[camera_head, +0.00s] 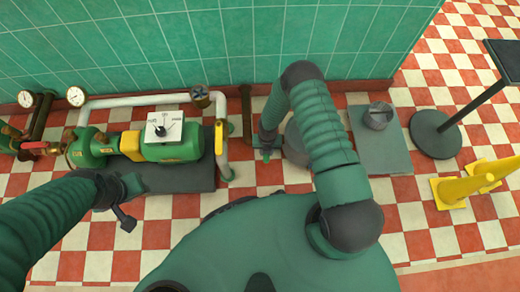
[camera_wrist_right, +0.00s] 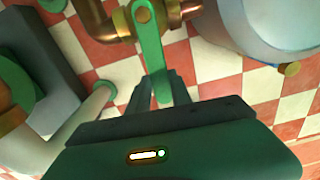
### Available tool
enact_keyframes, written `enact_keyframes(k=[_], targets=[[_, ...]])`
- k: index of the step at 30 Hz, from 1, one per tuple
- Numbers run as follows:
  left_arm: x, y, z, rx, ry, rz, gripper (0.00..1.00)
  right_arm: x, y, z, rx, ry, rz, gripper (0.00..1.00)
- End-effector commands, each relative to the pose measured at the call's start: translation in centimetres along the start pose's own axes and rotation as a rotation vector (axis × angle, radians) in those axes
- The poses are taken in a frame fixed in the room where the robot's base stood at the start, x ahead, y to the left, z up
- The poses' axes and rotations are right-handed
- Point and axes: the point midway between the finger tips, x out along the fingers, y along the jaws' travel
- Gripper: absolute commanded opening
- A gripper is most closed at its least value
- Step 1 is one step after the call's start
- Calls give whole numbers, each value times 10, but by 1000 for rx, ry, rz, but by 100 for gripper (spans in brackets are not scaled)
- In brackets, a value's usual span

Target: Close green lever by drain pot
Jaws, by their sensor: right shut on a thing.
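The green lever (camera_wrist_right: 152,52) shows in the right wrist view, fixed at a brass valve (camera_wrist_right: 143,14) on a copper pipe. My right gripper (camera_wrist_right: 160,88) is shut on the lever's free end, with one dark finger on each side. In the head view my right gripper (camera_head: 268,146) is low beside the grey pot (camera_head: 295,146), which my right arm partly hides. The pot's rounded metal side (camera_wrist_right: 275,28) is at the upper right of the wrist view. My left gripper (camera_head: 125,205) hangs over the floor at the left, away from the lever; its jaw opening is unclear.
A green pump (camera_head: 172,148) with a white dial box sits on a dark plinth at the left. Gauges and white pipes stand behind it. A grey slab (camera_head: 383,150) bears a small metal pot (camera_head: 378,116).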

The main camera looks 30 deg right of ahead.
Motion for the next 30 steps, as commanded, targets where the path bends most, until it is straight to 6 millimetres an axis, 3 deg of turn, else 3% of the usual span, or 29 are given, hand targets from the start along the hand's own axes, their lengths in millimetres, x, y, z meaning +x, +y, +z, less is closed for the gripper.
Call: enact_keyframes(k=[7, 22, 23, 27, 30], targets=[[-4, 0, -1, 0, 0, 0, 36, -1, -12, 1, -58, -2, 0, 0], [-4, 0, -1, 0, 0, 0, 36, 0, -15, 2, -75, -3, -3, 0], [-4, 0, -1, 0, 0, 0, 36, 0, -15, 2, -75, -3, -3, 29], [-4, 0, -1, 0, 0, 0, 36, 0, -15, 2, -73, -2, -2, 47], [-4, 0, -1, 0, 0, 0, 36, 0, -14, 1, -72, -2, -2, 47]])
